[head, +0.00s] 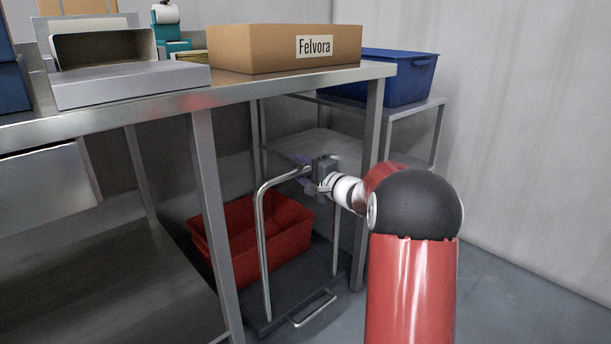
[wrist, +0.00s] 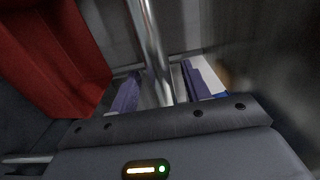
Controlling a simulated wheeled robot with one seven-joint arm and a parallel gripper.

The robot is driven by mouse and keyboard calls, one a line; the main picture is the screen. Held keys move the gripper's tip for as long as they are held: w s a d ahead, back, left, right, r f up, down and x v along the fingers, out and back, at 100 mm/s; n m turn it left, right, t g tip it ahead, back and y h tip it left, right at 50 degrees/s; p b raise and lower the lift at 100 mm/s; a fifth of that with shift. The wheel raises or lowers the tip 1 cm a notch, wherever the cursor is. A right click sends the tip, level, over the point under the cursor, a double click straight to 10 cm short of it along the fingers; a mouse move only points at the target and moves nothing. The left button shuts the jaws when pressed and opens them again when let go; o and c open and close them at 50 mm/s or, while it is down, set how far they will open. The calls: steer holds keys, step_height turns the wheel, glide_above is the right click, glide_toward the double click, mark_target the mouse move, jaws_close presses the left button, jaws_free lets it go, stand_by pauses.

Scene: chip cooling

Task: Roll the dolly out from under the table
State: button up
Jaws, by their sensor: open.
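The dolly (head: 292,285) has a dark flat deck on the floor under the metal table (head: 203,180). A tall chrome handle (head: 264,250) rises from its near end. My gripper (head: 307,174) is at the top bar of the handle, reaching in from the right. In the wrist view, the chrome bar (wrist: 150,45) runs between the two purple fingers of my gripper (wrist: 160,90). The fingers stand apart, with gaps beside the bar. A red crate (head: 225,262) sits on the deck behind the handle; it also shows in the wrist view (wrist: 55,60).
A table leg (head: 214,225) stands just left of the handle, and another leg (head: 368,180) stands to its right. A side table with a blue bin (head: 400,80) is at the back right. A Felvora box (head: 270,48) is on the table. Floor at right (head: 510,300) is clear.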

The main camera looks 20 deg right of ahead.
steer(key=shift+w, duration=0.2)
jaws_close()
steer(key=shift+f, duration=0.1)
stand_by(1.3)
